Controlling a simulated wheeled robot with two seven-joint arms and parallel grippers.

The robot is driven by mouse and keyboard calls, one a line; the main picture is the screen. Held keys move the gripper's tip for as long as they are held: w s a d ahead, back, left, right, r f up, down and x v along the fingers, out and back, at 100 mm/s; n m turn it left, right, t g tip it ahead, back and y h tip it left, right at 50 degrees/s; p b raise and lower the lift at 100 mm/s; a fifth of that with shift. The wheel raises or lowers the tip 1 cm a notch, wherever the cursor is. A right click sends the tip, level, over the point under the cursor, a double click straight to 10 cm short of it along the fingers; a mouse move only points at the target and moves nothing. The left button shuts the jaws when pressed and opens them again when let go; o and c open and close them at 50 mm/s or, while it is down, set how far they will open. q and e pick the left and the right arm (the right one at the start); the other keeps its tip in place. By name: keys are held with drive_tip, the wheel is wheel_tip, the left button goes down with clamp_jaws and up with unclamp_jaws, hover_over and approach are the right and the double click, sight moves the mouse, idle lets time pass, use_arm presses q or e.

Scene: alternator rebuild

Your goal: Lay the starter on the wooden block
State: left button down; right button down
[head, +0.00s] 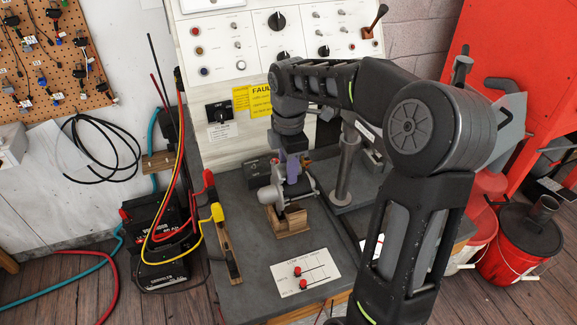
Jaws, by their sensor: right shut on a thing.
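The starter (275,194) is a grey metal part in the middle of the bench. The wooden block (292,229) is a small brown piece on the bench under and just in front of it. My right gripper (292,172) comes down from above and is shut on the starter; my wrist and forearm hide part of it. The starter's lower end is at or just over the block; I cannot tell whether it touches. My left gripper is out of view.
A grey bench (240,185) carries a post (345,170) at right and a white card with red knobs (303,272) in front. A wooden strip with clamps (226,245) edges the left. A control panel (245,50) stands behind; a battery (160,235) is at left.

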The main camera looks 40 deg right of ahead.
drive_tip(key=shift+f+b, duration=0.45)
drive_tip(key=shift+b, duration=0.05)
idle(0.8)
drive_tip(key=c, duration=0.9)
unclamp_jaws()
drive_tip(key=shift+s+f, duration=0.15)
drive_tip(key=shift+f, duration=0.1)
drive_tip(key=shift+r, duration=0.35)
wheel_tip(320, 180, up, 7)
drive_tip(key=shift+a+r+b, duration=0.1)
drive_tip(key=shift+r+b, duration=0.1)
drive_tip(key=shift+b, duration=0.2)
